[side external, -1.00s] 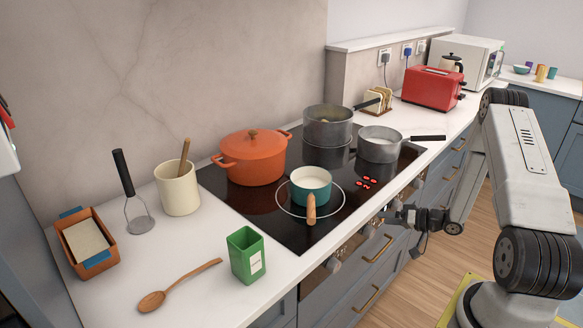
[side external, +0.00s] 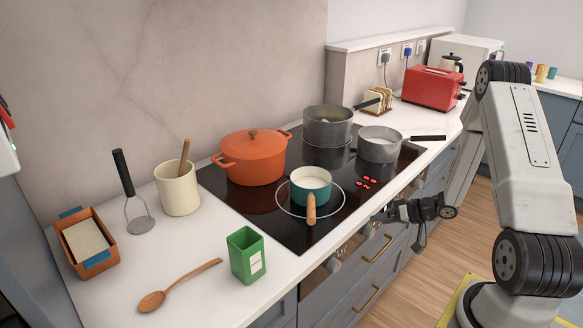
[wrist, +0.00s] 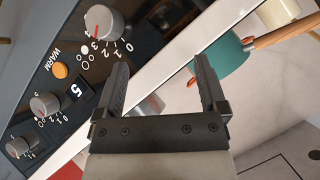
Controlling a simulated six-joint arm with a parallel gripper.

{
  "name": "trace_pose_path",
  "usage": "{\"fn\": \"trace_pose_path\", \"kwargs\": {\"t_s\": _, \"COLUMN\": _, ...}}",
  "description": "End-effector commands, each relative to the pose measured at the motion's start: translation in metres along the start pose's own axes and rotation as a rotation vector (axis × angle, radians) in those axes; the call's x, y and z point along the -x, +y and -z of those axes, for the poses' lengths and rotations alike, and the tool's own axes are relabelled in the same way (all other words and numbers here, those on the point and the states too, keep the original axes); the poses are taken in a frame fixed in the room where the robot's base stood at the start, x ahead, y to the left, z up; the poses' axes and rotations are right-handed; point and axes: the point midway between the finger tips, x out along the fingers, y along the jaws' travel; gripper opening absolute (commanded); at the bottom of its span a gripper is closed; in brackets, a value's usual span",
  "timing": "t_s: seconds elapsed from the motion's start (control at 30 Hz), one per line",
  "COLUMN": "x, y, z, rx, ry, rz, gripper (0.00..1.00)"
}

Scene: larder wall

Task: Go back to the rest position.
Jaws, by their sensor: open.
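The wrist view shows a panel with knobs (wrist: 100,22) to the left of the fingers and an orange button (wrist: 60,70). The teal pan (side external: 311,188) with a wooden handle stands on the front of the hob, left of my gripper. The pan (wrist: 220,58) also shows beyond the right finger in the wrist view.
The black hob (side external: 262,212) also carries an orange lidded pot (side external: 252,160) and two grey pans (side external: 328,130). A green tin (side external: 246,256) and a wooden spoon (side external: 180,286) are on the counter at front left. A red toaster (side external: 432,88) stands at the back right. Open floor (side external: 436,262) lies below my gripper.

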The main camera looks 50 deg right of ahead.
Motion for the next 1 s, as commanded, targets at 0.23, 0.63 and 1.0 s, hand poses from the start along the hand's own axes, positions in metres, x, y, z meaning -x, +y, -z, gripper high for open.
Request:
{"fn": "trace_pose_path", "kwargs": {"t_s": 0.23, "x": 0.003, "y": -0.030, "z": 0.002, "rx": 0.160, "ry": -0.148, "rz": -0.169, "gripper": 0.91}}
{"fn": "trace_pose_path", "kwargs": {"t_s": 0.63, "x": 0.005, "y": -0.101, "z": 0.019, "rx": 0.381, "ry": -0.272, "rz": -0.452, "gripper": 0.91}}
{"fn": "trace_pose_path", "kwargs": {"t_s": 1.0, "x": 0.020, "y": -0.184, "z": -0.005, "rx": 0.448, "ry": -0.408, "rz": -0.544, "gripper": 0.91}}
